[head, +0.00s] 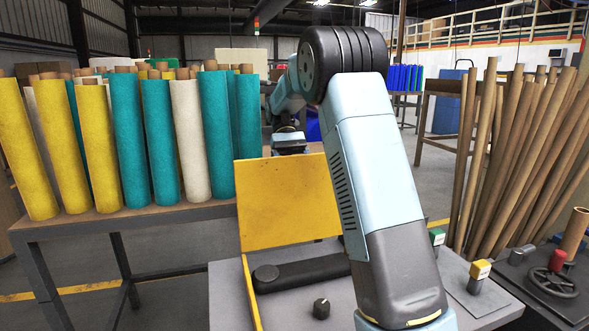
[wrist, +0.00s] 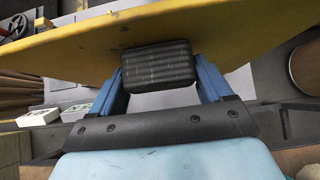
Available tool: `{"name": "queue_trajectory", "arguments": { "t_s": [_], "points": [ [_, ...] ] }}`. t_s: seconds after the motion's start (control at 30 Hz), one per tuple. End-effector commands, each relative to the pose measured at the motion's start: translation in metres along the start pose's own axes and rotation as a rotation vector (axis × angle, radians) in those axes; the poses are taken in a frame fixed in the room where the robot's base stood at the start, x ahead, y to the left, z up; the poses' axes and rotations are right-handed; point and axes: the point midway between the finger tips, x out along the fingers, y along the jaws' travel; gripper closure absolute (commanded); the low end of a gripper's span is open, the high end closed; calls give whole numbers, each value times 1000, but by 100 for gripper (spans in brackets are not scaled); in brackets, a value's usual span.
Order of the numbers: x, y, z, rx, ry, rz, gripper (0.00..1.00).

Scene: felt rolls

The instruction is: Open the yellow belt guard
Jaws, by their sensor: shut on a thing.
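The yellow belt guard (head: 285,205) stands swung up, its panel close to upright above the grey machine top. In the wrist view the guard (wrist: 70,50) spans the top of the picture as a tilted yellow plate. A black ribbed handle (wrist: 158,66) sits on its face. My gripper (wrist: 160,78) is shut on this handle, with a blue finger on each side. In the head view my arm reaches over the guard, and my fingers and the handle are hidden. The black belt (head: 315,271) lies exposed below the guard.
A black knob (head: 321,308) sits in front of the belt. Felt rolls (head: 125,140) stand on a bench at left. Cardboard tubes (head: 520,160) lean at right.

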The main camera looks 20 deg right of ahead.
Motion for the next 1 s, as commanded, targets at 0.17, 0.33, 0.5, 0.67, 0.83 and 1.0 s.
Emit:
{"name": "queue_trajectory", "arguments": {
  "t_s": [0.17,0.33,0.5,0.67,0.83,1.0],
  "points": [
    [1,-1,-2,-6,-1,-4,76],
    [1,0,-2,-4,0,-4,12],
    [0,1,-1,-2,0,-5,0],
    [0,2,-1,-1,2,-5,0],
    [-10,3,10,-25,54,-18,0],
    [-38,6,39,-108,200,-48,0]
  ]
}}
